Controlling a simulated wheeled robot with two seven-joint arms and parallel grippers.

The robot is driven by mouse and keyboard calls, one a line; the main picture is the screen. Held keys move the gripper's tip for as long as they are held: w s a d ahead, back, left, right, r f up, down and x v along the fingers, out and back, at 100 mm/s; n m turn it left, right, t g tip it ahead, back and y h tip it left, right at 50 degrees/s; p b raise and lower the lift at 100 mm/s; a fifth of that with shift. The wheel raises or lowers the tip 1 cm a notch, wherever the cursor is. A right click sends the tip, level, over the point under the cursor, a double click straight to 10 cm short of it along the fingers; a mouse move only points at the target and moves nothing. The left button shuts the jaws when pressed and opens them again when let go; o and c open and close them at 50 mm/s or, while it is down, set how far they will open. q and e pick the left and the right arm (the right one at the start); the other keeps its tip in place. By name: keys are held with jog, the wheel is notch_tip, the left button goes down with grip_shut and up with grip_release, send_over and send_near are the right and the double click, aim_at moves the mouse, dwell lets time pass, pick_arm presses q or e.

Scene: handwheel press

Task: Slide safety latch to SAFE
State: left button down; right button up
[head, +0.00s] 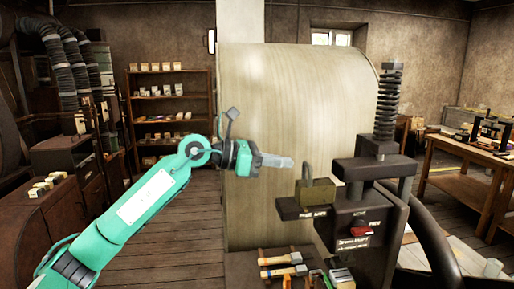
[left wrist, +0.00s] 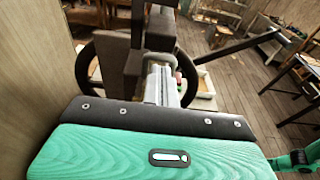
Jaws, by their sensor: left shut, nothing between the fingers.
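The dark press (head: 372,205) stands right of centre in the head view. On its left side a dark ledge (head: 290,208) with small pale lettering carries an olive-brass block (head: 322,192) with a thin upright tab at its left end; this looks like the safety latch. I cannot tell which position it is in. My left gripper (head: 289,162) is shut and empty, pointing right, a little above and left of the block, apparently apart from it. In the left wrist view the closed fingers (left wrist: 163,88) point at the dark press body (left wrist: 148,40) and hide part of it.
A red knob (head: 362,231) sits on the press front, below a tall dark spring (head: 388,100). A large dark handwheel (head: 437,235) curves at the right. Wooden-handled tools (head: 283,265) lie below the ledge. A big pale cylinder (head: 290,110) stands behind.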

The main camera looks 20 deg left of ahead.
aim_at(305, 165)
pick_arm(q)
jog(key=shift+r+p+x, duration=0.2)
jog(key=shift+p+x, duration=0.25)
jog(key=shift+x, duration=0.6)
jog(key=shift+w+d+f, duration=0.25)
jog(key=shift+d+f, duration=0.05)
jog(key=shift+d, duration=0.1)
jog(key=shift+d, duration=0.1)
jog(key=x, duration=0.4)
jog(key=shift+r, duration=0.45)
